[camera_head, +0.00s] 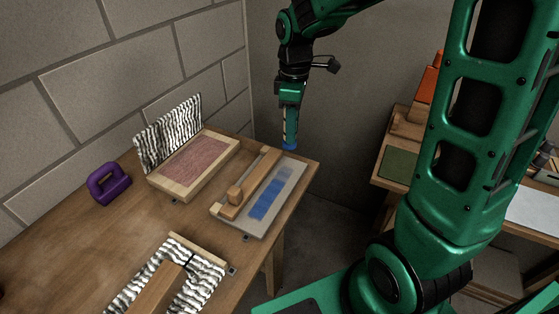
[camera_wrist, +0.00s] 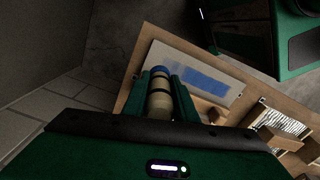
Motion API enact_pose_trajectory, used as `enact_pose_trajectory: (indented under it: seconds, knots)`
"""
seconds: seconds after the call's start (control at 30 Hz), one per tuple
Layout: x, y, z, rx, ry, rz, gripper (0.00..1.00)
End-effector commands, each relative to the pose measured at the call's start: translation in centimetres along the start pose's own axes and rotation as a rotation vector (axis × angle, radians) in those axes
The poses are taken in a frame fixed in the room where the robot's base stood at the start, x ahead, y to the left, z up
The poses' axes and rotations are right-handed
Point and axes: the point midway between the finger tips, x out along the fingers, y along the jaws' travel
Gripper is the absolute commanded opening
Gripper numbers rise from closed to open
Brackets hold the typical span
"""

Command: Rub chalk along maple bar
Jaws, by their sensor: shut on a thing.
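My gripper (camera_head: 290,115) is shut on a chalk stick, held upright with its blue tip (camera_head: 290,146) down. In the wrist view the chalk (camera_wrist: 159,98) shows a tan body with dark bands and a blue end between my fingers. The tip looks to be above the back right of the table, apart from the surface; its exact height cannot be told. A long wooden bar (camera_head: 262,170), likely the maple bar, lies along a pale board (camera_head: 284,198) with a wooden block at its near end. Blue patches (camera_head: 268,199) run along the board beside it.
A wooden tray with a reddish inlay (camera_head: 195,162) and a striped panel (camera_head: 168,133) stand to the left. A purple handled object (camera_head: 108,184) is further left. A wooden block (camera_head: 152,288) rests on striped cloth in front. Another bench (camera_head: 383,185) stands right.

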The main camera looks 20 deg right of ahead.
Motion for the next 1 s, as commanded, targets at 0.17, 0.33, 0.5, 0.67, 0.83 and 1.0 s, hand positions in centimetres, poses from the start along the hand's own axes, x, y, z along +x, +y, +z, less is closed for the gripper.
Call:
enact_pose_trajectory:
  seconds: [0.17,0.33,0.5,0.67,0.83,1.0]
  knots:
    - [0.1,-0.1,0.0,0.000,0.000,0.000,0.00]
    - [1.5,-1.5,-0.3,-0.003,0.000,-0.001,0.00]
    - [3.1,-3.1,-0.6,-0.002,0.001,0.001,0.00]
    - [3.2,-3.1,-0.7,0.000,0.003,0.002,0.00]
    - [3.2,-3.1,-0.7,0.000,0.003,0.002,0.00]
    - [3.9,-3.1,-0.7,0.000,0.002,0.001,0.00]
